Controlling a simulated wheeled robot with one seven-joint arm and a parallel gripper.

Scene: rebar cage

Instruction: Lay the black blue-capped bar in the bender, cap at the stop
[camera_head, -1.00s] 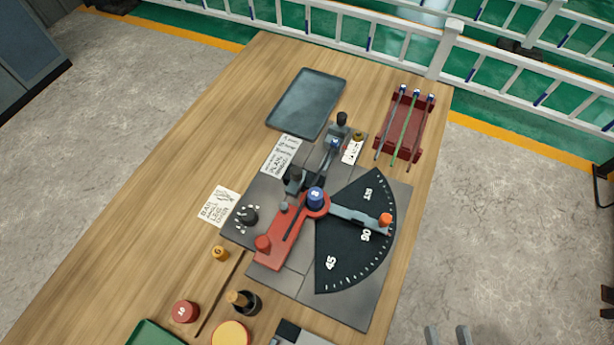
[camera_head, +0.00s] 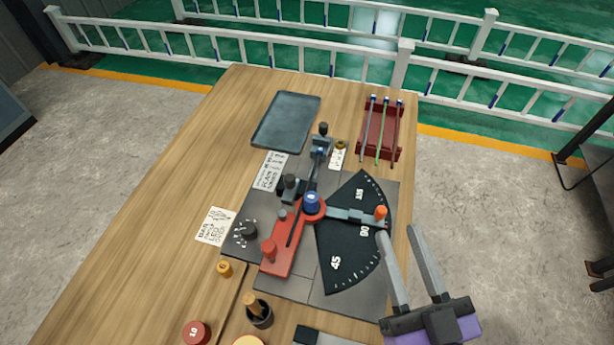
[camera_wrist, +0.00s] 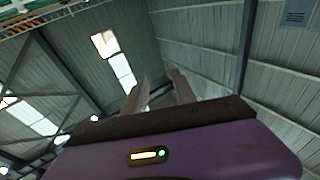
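Three thin bars with blue caps lie side by side on a red rack (camera_head: 367,148) at the table's far right, caps at the far end. The middle bar (camera_head: 383,125) is green. The left bar (camera_head: 367,125) and right bar (camera_head: 395,130) look dark; which is black is hard to tell. The bender (camera_head: 282,252) has a red arm, a blue-topped centre pin and a black angle dial; no bar is clearly visible in it. My gripper (camera_head: 397,230) is open and empty, over the right table edge beside the dial. Its fingers also show apart in the wrist view (camera_wrist: 160,85), against the roof.
A grey tray (camera_head: 286,121) lies left of the rack. Paper notes, a red weight (camera_head: 196,333), a small brass piece (camera_head: 225,269) and a black cup (camera_head: 259,314) surround the bender. The table's left side is clear. A white railing stands behind.

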